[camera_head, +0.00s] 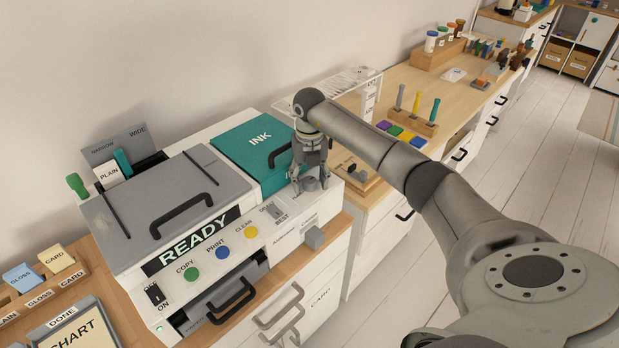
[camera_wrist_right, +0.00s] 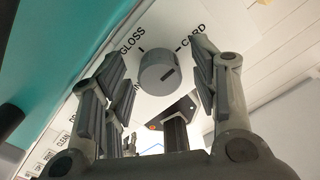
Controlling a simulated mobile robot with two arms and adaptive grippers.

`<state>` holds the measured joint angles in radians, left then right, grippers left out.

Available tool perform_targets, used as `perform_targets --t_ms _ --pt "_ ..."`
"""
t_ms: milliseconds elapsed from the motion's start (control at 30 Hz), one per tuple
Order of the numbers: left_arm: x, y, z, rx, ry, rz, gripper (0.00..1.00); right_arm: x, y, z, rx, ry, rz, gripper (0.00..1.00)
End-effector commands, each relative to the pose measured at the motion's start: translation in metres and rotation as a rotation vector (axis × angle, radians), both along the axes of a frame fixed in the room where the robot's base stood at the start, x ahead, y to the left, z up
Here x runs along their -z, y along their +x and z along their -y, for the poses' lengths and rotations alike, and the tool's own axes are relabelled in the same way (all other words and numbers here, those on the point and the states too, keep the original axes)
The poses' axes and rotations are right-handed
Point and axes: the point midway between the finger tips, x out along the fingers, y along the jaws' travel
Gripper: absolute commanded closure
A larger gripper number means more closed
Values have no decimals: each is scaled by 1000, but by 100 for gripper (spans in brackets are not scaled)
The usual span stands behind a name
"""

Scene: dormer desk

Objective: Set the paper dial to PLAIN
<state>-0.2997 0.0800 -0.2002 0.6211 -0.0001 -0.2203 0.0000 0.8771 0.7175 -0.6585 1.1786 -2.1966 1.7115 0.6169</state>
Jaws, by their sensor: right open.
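The paper dial is a round grey knob (camera_head: 311,184) on the printer's white top, right of the teal INK lid. In the right wrist view the dial (camera_wrist_right: 157,68) shows with a dark mark on its face, off-centre to the lower right. The labels GLOSS and CARD read beside it; a third label is mostly hidden behind a finger. I cannot tell surely which label the mark points to. My right gripper (camera_head: 311,188) points down over the dial, fingers open on either side. Contact is not clear. My left gripper is not in view.
The INK lid (camera_head: 250,150) stands close beside the gripper. A wire rack (camera_head: 345,82) and a wooden tool block (camera_head: 418,122) stand beyond.

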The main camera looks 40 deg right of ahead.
Motion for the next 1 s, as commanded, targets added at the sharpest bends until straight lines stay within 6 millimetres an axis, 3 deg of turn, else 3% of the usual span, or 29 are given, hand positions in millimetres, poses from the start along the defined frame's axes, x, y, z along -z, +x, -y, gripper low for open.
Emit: perform_targets --t_ms 100,467,733,1000 --pt "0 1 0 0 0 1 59 0 0 0 0 0 0 45" --pt "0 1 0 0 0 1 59 0 0 0 0 1 0 92" --pt "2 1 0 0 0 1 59 0 0 0 -28 0 1 92" --pt "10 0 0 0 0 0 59 0 1 1 -175 -1 3 92"
